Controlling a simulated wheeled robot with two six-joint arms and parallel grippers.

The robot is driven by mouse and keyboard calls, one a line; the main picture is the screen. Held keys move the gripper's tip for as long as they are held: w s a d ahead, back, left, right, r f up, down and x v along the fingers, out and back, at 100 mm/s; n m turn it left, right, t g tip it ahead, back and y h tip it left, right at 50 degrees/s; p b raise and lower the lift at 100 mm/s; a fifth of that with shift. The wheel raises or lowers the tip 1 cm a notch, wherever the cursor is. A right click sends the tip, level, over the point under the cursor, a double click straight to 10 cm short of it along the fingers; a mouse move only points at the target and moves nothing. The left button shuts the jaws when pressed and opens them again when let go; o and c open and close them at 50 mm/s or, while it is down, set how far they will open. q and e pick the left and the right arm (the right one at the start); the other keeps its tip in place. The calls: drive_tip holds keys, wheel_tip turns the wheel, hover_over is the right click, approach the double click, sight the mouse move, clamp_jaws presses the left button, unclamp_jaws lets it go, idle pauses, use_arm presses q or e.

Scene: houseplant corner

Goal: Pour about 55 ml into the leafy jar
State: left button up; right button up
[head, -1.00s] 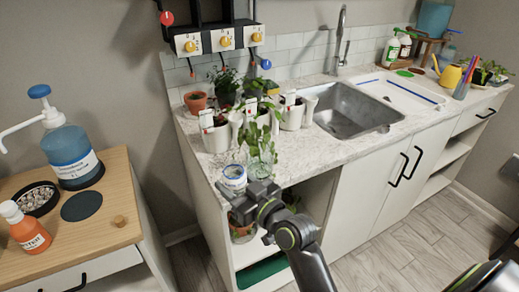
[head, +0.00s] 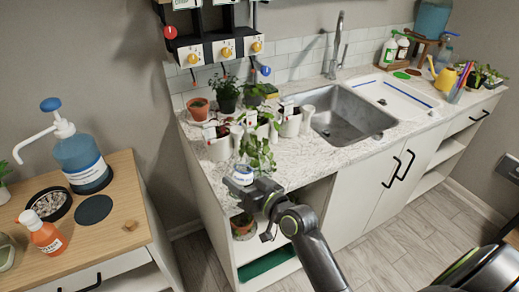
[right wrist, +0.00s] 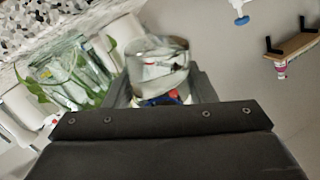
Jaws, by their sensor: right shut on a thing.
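The leafy jar (head: 258,156) is a clear glass jar with green leafy stems, standing near the front left corner of the counter. In the right wrist view it shows at left, tilted in the picture (right wrist: 72,78). My right gripper (head: 258,188) is shut on a clear cup (head: 242,176) with a white and blue marking. The cup sits between the jaws in the right wrist view (right wrist: 158,68), beside the jar. I cannot tell its liquid level, or whether any liquid runs out. My left gripper is not in view.
White pots (head: 218,145) and a terracotta pot (head: 198,108) stand behind the jar. The sink (head: 350,112) is to the right. A wooden cart (head: 125,185) at left holds a blue pump bottle (head: 80,160) and an orange bottle (head: 44,236). Open counter lies right of the jar.

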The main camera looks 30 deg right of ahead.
sight(249, 170)
drive_tip(key=shift+m, duration=0.5)
drive_tip(key=r+p, duration=0.2)
drive_tip(key=r, duration=0.1)
drive_tip(key=r+p, duration=0.1)
drive_tip(key=p, duration=0.1)
drive_tip(key=shift+w+d+r, duration=0.1)
drive_tip(key=shift+d+r, duration=0.15)
drive_tip(key=shift+r, duration=0.15)
drive_tip(key=m+p, duration=0.1)
drive_tip(key=p, duration=0.1)
drive_tip(key=d+r+m+g+p, duration=0.1)
drive_tip(key=p, duration=0.1)
drive_tip(key=shift+w+r+y, duration=0.1)
drive_tip(key=shift+w+y, duration=0.2)
drive_tip(key=shift+w, duration=0.05)
drive_tip(key=shift+m+p, duration=0.3)
drive_tip(key=shift+m, duration=0.1)
drive_tip(key=shift+f+m, duration=0.3)
drive_tip(key=shift+f, duration=0.05)
drive_tip(key=shift+s+a+f+m+g+p, duration=0.1)
drive_tip(key=shift+a+f+m+g+p, duration=0.15)
drive_tip(key=shift+m, duration=0.25)
use_arm(q)
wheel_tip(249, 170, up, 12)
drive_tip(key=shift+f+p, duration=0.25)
drive_tip(key=shift+p, duration=0.2)
use_arm(e)
drive_tip(key=shift+f+m+g+y, duration=0.4)
drive_tip(key=shift+f+m+g, duration=0.1)
drive_tip(key=shift+m, duration=0.5)
